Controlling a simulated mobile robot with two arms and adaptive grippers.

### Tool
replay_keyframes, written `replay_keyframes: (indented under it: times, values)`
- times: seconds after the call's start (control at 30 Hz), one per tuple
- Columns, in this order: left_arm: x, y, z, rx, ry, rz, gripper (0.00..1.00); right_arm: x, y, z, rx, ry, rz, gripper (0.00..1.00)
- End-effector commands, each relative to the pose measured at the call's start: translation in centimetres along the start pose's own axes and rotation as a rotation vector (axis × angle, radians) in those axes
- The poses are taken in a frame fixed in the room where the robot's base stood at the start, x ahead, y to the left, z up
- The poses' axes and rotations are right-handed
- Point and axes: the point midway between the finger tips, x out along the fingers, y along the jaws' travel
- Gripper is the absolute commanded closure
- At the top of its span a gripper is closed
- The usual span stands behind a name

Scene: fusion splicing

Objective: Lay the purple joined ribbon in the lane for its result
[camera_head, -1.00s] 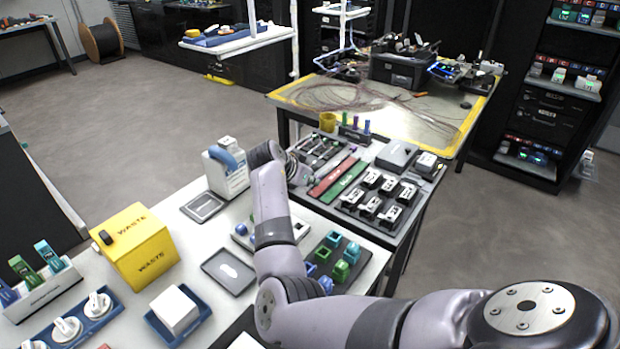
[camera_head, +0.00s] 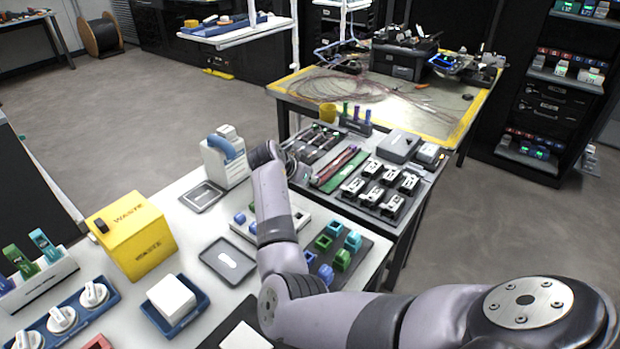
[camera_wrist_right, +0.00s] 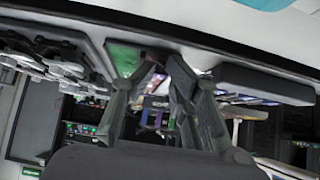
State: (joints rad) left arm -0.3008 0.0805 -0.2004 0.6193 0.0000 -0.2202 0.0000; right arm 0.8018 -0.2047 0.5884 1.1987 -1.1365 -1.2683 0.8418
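My right gripper sits at the end of the arm that crosses the head view; its fingers are mostly hidden there behind the wrist, by the left end of the lane rack (camera_head: 318,140). In the right wrist view, the right gripper's fingertips (camera_wrist_right: 165,68) converge with a narrow gap. I cannot tell whether a thin ribbon lies between them. The purple joined ribbon cannot be made out clearly in either view. A red strip (camera_head: 336,167) and a green strip (camera_head: 349,171) lie side by side right of the rack. My left gripper is not in view.
White-topped modules (camera_head: 382,185) and a grey box (camera_head: 398,146) stand right of the strips. A holder with several coloured upright pieces (camera_head: 356,126) stands behind. A white jug-like container (camera_head: 224,160) and a yellow waste box (camera_head: 131,236) stand on the near table.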

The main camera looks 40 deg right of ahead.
Motion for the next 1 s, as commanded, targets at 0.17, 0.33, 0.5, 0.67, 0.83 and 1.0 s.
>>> replay_keyframes:
  times: [0.17, 0.33, 0.5, 0.67, 0.83, 1.0]
  values:
    - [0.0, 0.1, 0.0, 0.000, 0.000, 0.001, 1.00, 0.0, 0.0, 0.0, 0.001, 0.000, -0.001, 0.62]
    - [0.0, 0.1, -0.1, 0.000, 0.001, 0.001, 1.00, -0.1, -0.1, 0.0, 0.001, 0.001, -0.002, 0.62]
    - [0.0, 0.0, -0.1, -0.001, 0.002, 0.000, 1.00, -0.1, -0.1, -0.1, 0.001, 0.000, -0.002, 0.62]
    - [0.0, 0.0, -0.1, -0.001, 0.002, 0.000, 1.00, -1.0, -0.1, -1.0, 0.004, 0.003, -0.003, 0.62]
    - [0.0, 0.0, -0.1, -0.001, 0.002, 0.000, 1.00, -3.3, -0.1, -3.3, 0.004, 0.004, -0.005, 0.62]
    - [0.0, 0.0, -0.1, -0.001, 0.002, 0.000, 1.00, -5.6, -0.1, -5.5, 0.004, 0.003, -0.004, 0.62]
